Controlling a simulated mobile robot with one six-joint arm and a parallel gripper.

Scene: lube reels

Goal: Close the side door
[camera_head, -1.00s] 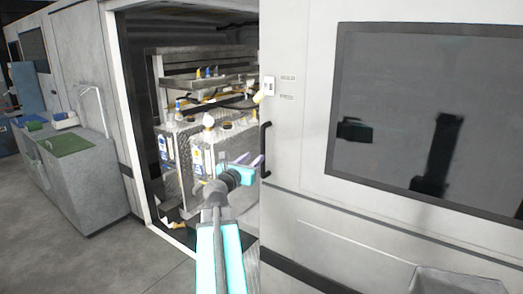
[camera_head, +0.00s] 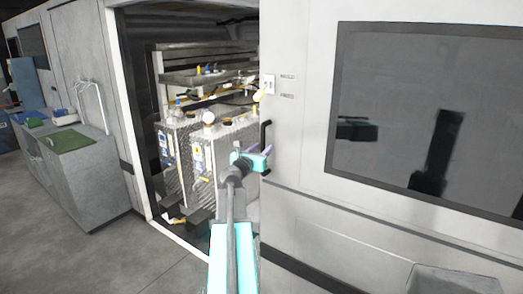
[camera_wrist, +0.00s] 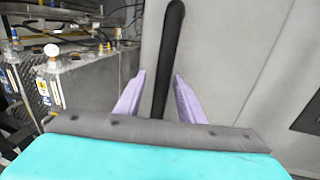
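The side door (camera_head: 300,150) is a large pale grey panel with a dark window, standing to the right of an open doorway. Its black vertical handle (camera_head: 266,138) is near the door's left edge. In the wrist view the handle (camera_wrist: 168,60) runs down between the two purple fingers of my gripper (camera_wrist: 160,92). The fingers are apart, with a gap on each side of the handle. In the head view my gripper (camera_head: 264,157) is at the handle's lower part, its fingers partly hidden.
The open doorway shows metal tanks (camera_head: 210,150) and shelves (camera_head: 205,77) inside. A grey cabinet with a green mat (camera_head: 66,140) stands at the left. The floor (camera_head: 150,262) in front of the doorway is clear. A grey box (camera_head: 465,281) sits at the lower right.

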